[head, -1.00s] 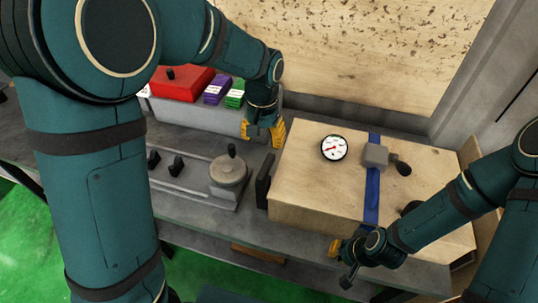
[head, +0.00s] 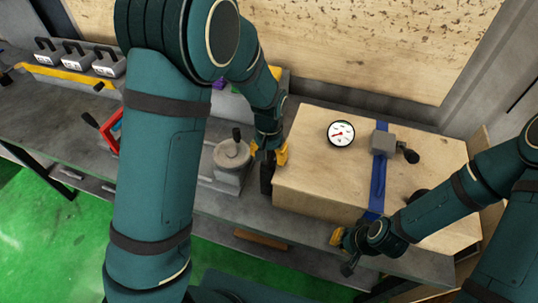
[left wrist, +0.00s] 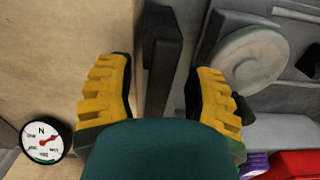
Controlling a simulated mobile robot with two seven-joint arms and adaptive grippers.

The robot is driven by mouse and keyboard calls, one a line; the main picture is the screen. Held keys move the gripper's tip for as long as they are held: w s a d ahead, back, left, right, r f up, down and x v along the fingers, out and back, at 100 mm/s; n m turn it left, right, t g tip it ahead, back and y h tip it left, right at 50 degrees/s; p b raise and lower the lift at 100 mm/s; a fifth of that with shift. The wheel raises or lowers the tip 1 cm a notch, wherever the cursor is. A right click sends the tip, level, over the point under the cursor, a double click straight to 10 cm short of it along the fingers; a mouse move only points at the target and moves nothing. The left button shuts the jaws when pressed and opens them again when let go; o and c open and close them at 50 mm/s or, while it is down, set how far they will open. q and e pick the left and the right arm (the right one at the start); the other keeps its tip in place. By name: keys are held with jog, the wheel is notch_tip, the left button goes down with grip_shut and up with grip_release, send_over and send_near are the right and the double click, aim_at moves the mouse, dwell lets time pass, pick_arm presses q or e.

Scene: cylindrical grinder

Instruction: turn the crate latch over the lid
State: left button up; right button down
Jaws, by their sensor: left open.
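The crate (head: 300,185) is a pale wooden box on the bench, its wooden lid (head: 310,140) on top. A black upright bar, which looks like the latch (head: 266,182), stands at the crate's left side. My left gripper (head: 268,157) is at the top of this latch and hides part of it. In the left wrist view the dark latch (left wrist: 163,50) lies between the two yellow fingers of my open left gripper (left wrist: 160,90), with gaps visible on both sides. My right gripper (head: 342,252) is at the crate's front edge; its finger opening is unclear.
A round dial (head: 341,133) and a blue strap (head: 378,185) with a grey buckle (head: 384,142) are on the lid. A grey round knob (head: 231,153) stands on a fixture left of the latch. The back board (head: 330,50) rises behind.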

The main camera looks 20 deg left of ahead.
pick_arm(q)
jog(key=shift+f, duration=0.1)
jog(key=shift+c, duration=0.4)
jog(key=shift+s, duration=0.1)
grip_shut()
jog(key=shift+m, duration=0.4)
jog(key=m, duration=0.3)
jog(key=m+b, duration=0.1)
jog(key=m, duration=0.1)
jog(key=shift+s+d+m, duration=0.15)
jog(key=shift+d+m, duration=0.1)
jog(key=shift+m, duration=0.05)
pick_arm(e)
jog(key=shift+f, duration=0.5)
pick_arm(q)
jog(key=m, duration=0.2)
jog(key=shift+s+d+m, duration=0.1)
jog(key=shift+m, duration=0.2)
jog(key=shift+s+m, duration=0.15)
jog(key=shift+m, duration=1.45)
jog(key=shift+f, duration=0.1)
